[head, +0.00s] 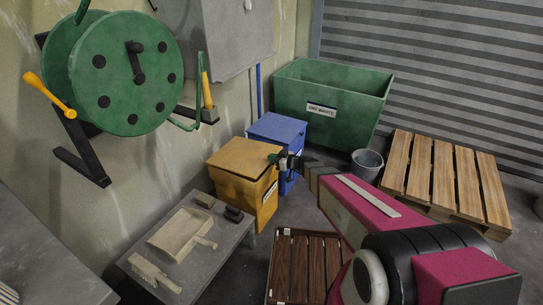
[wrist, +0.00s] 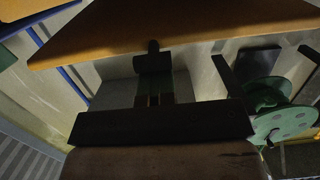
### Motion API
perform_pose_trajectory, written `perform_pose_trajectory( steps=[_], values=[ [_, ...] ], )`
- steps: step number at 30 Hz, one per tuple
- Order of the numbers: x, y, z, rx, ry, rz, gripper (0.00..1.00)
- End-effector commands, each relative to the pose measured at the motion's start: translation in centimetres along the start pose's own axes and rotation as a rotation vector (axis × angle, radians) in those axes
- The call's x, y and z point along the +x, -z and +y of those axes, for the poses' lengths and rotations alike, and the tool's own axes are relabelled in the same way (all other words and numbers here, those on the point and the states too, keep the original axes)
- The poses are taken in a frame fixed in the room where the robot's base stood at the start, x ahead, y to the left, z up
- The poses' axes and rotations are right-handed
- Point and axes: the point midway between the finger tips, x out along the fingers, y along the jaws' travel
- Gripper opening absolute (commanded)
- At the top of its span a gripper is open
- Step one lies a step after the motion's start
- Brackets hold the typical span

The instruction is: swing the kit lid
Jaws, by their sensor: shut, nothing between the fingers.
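No box in view is plainly marked as the kit; a yellow box (head: 258,205) with a flat yellow lid (head: 238,157) stands by the wall. In the head view the lid looks down on the box. My gripper (head: 274,158) is at the lid's right edge, shut and empty; whether it touches the lid I cannot tell. In the wrist view a broad orange-yellow panel (wrist: 190,32), apparently this box, spans the top, with my gripper (wrist: 153,98) just below it. My wrist hides part of the view beyond.
A blue bin (head: 277,130) stands right behind the yellow box. A green skip (head: 335,95), grey bucket (head: 367,163) and wooden pallet (head: 445,178) are farther back. A low grey table (head: 215,262) with a dustpan (head: 180,232) is at the front left. A hose reel (head: 120,75) hangs above.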

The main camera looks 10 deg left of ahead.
Motion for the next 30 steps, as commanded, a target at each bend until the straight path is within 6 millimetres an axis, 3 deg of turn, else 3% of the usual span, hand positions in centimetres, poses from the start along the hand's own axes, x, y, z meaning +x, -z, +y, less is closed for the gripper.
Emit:
perform_pose_trajectory(
  steps=[14, 26, 29, 30],
  values=[
    [0.0, -0.4, 0.0, 0.001, 0.000, 0.000, 0.00],
    [0.3, -3.2, 0.0, 0.002, 0.001, 0.000, 0.00],
    [0.3, -3.0, 0.0, 0.001, 0.001, 0.001, 0.28],
    [0.3, -3.0, 0.0, 0.001, 0.001, 0.001, 0.28]
  ],
)
